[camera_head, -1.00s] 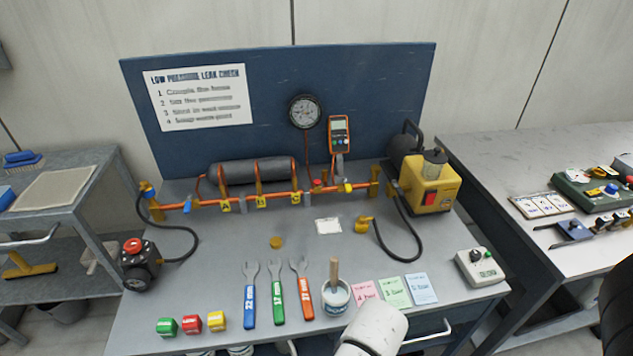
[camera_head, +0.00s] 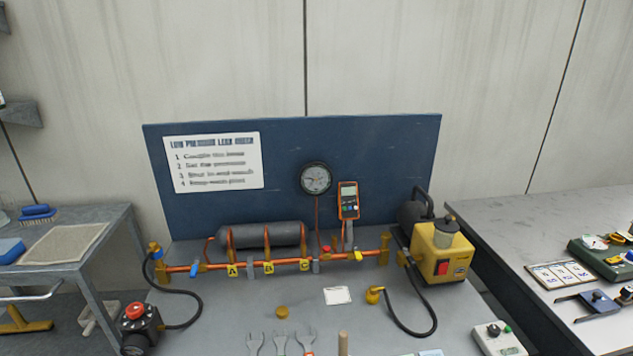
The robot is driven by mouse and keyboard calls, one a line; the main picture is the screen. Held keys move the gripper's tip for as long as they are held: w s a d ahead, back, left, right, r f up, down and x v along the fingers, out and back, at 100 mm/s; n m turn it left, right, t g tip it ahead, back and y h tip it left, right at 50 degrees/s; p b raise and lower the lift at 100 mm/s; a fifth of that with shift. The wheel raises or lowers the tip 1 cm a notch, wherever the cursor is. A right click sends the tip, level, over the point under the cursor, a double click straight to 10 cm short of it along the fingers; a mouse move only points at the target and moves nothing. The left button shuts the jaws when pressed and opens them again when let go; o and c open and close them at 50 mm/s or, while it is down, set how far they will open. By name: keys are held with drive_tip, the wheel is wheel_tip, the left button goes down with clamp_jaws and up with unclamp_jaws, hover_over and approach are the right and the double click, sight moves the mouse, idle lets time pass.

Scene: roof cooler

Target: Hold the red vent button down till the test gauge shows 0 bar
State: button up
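A small red button-like part (camera_head: 325,249) sits on the copper pipe (camera_head: 210,265), right of the label C and below the round gauge. The round gauge (camera_head: 316,178) has a pale dial and hangs on the blue board; its needle is too small to read. An orange handheld meter (camera_head: 348,200) stands right of it, its screen unreadable. I cannot tell which of the two is the test gauge. A black unit with a larger red knob (camera_head: 134,310) stands at the bench's left end. My gripper is not in view.
A grey cylinder (camera_head: 262,236) lies behind the pipe. A yellow pump (camera_head: 440,252) stands right, with a black hose looping over the bench. Wrench heads and a grey control box (camera_head: 499,339) are near the lower edge. The bench middle is mostly bare.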

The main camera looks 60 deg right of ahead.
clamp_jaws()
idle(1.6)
